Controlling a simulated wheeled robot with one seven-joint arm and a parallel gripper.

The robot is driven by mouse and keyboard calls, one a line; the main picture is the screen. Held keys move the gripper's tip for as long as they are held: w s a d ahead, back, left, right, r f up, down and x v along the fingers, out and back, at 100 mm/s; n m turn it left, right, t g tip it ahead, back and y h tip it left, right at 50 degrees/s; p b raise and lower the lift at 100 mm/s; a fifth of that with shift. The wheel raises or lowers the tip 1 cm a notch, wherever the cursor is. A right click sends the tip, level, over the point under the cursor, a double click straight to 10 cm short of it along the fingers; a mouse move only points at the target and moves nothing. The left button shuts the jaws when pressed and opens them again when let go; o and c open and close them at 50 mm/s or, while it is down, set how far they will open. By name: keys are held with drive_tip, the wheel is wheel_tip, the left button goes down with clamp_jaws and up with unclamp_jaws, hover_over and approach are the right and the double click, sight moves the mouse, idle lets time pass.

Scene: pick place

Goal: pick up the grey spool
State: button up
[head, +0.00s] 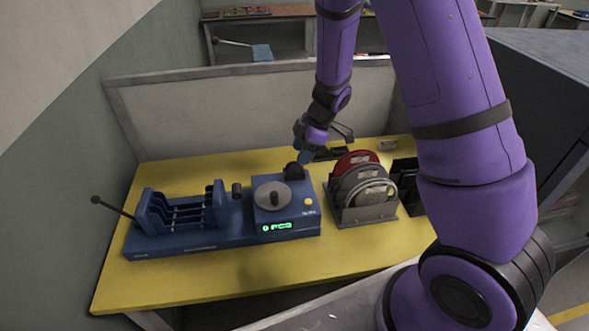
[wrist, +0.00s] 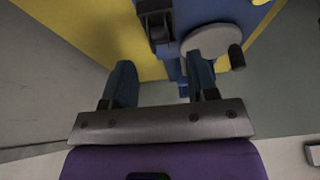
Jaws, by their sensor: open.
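In the head view a rack (head: 370,215) on the yellow table holds upright round spools: a red one (head: 352,160) at the back and grey ones (head: 365,176) in front. A flat grey disc (head: 266,191) with a dark hub lies on the blue machine. It also shows in the wrist view as a grey disc (wrist: 211,41). I cannot tell which of these grey pieces the task means. My gripper (head: 304,157) is above the back of the machine, left of the rack. In the wrist view my gripper (wrist: 160,78) is open, with nothing seen between its blue fingers.
The blue machine (head: 295,226) has a lit green display and a long base with a slotted frame (head: 180,212) at left. A black stand (head: 407,172) is right of the rack. A low panel (head: 220,115) runs behind the table (head: 170,273). The front table strip is clear.

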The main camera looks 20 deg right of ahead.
sight(294, 163)
drive_tip(key=shift+x, duration=2.65)
drive_tip(key=shift+a+r, duration=0.1)
drive_tip(key=shift+a, duration=0.05)
drive_tip(key=shift+c, duration=0.4)
clamp_jaws()
